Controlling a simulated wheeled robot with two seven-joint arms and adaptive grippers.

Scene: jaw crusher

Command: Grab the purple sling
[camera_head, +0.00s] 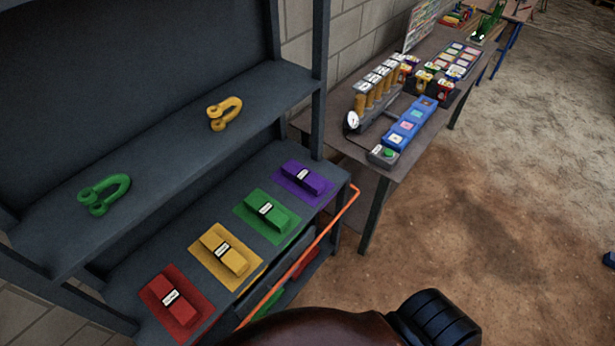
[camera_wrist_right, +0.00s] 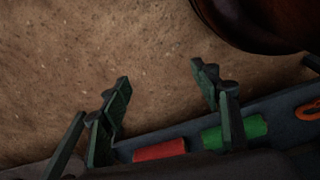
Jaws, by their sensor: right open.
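The purple sling (camera_head: 301,178) is a folded bundle with a white label. It lies on a purple mat at the right end of the shelf's middle board in the head view. My right gripper (camera_wrist_right: 160,85) shows in the right wrist view with its two fingers spread wide and nothing between them. It is over brown ground beside a low shelf board. The purple sling does not show in the right wrist view. My left gripper is in neither view.
Green (camera_head: 266,209), yellow (camera_head: 225,251) and red (camera_head: 172,301) slings lie in line beside the purple one. Green (camera_head: 104,195) and yellow (camera_head: 224,113) shackles sit on the board above. An orange bar (camera_head: 310,248) runs along the shelf front. A table (camera_head: 345,137) stands right.

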